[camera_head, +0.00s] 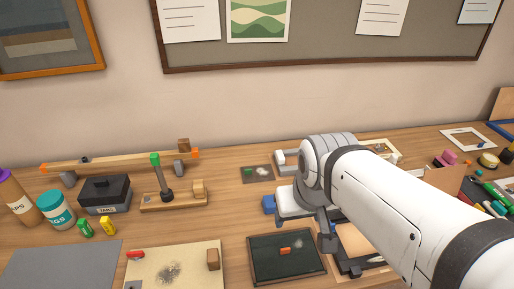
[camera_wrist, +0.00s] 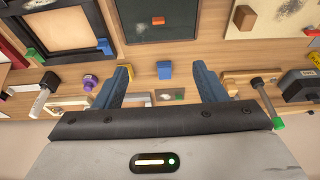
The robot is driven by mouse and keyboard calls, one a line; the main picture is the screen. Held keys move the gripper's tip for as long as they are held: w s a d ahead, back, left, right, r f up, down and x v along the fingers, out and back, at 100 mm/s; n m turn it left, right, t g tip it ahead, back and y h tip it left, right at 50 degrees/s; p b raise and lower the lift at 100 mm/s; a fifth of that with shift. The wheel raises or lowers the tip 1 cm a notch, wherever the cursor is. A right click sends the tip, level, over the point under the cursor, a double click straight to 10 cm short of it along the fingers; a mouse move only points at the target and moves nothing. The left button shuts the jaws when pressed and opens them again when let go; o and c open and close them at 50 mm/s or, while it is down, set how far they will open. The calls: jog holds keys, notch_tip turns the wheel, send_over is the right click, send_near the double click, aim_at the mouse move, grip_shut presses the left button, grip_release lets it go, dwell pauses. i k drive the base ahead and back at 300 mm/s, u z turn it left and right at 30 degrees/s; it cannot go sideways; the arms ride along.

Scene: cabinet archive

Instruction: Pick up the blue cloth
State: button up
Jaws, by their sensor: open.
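A small blue thing (camera_head: 268,204) lies on the wooden table, behind the dark tray and just left of my gripper in the head view. It looks compact and block-like; I cannot tell whether it is folded cloth. In the wrist view the blue thing (camera_wrist: 164,70) shows between the two blue fingers. My gripper (camera_wrist: 162,74) is open, with its fingers spread apart and nothing visibly held. In the head view my arm hides part of the table to the right. I see no other clear blue cloth.
A dark tray (camera_head: 262,265) with an orange block (camera_head: 285,251) lies in front. A small grey mat (camera_head: 257,180) lies behind. A wooden stand with a green-topped post (camera_head: 155,160) and a black box (camera_head: 104,194) are left. The wall with a pinboard (camera_head: 320,50) closes the back.

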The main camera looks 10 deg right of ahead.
aim_at(268, 201)
jog(key=u, duration=0.05)
jog(key=k, duration=0.5)
jog(key=z, duration=1.7)
jog(key=k, duration=0.8)
jog(key=u, duration=1.2)
jog(key=i, duration=1)
jog(key=u, duration=0.05)
